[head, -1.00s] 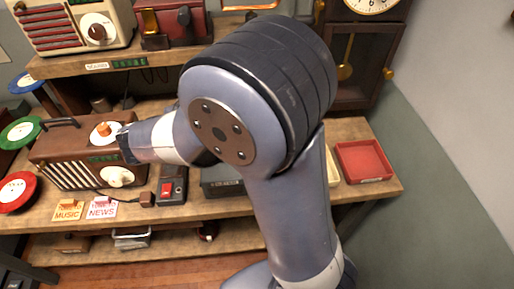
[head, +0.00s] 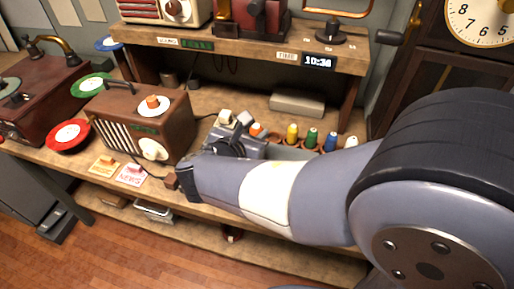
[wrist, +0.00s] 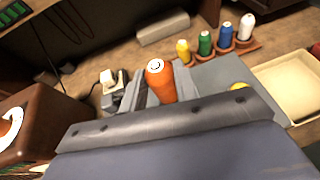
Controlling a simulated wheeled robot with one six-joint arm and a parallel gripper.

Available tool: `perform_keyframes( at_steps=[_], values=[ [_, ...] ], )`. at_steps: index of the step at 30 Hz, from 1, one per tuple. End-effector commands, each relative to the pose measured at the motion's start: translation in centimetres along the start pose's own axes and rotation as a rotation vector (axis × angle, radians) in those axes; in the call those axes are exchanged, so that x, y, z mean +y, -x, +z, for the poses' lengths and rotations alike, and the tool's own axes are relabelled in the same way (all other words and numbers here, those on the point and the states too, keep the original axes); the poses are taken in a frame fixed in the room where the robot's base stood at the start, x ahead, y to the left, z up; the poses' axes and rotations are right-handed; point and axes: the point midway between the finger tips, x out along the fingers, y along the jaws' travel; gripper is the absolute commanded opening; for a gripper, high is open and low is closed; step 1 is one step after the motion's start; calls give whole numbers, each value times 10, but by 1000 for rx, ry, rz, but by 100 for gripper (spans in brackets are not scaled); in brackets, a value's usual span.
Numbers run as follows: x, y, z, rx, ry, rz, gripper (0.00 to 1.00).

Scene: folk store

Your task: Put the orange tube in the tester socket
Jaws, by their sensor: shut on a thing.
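The orange tube (wrist: 161,83) stands roughly upright between the jaws of my gripper (wrist: 150,92) in the wrist view. My gripper is shut on it. In the head view, my gripper (head: 246,136) is over the bench right of the brown radio, and only a little of the orange tube (head: 257,130) shows. A grey box (wrist: 218,75), perhaps the tester, lies just right of the gripper in the wrist view, with a yellow round part (wrist: 239,86) on it. My gripper hides part of it. I cannot make out a socket.
Yellow (head: 292,133), green (head: 311,138), blue (head: 330,142) and white (head: 350,143) tubes stand in a row behind. The brown radio (head: 172,120) is at left. A cream tray (wrist: 290,83) lies right of the grey box. A shelf (head: 250,48) overhangs the back.

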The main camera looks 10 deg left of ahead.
Motion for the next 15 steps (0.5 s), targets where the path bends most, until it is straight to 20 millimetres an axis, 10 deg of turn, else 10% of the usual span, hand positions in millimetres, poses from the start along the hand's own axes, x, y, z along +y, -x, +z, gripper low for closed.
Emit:
perform_keyframes(
  at_steps=[15],
  values=[
    [-1,-17,-40,0,-2,-1,17]
  ],
)
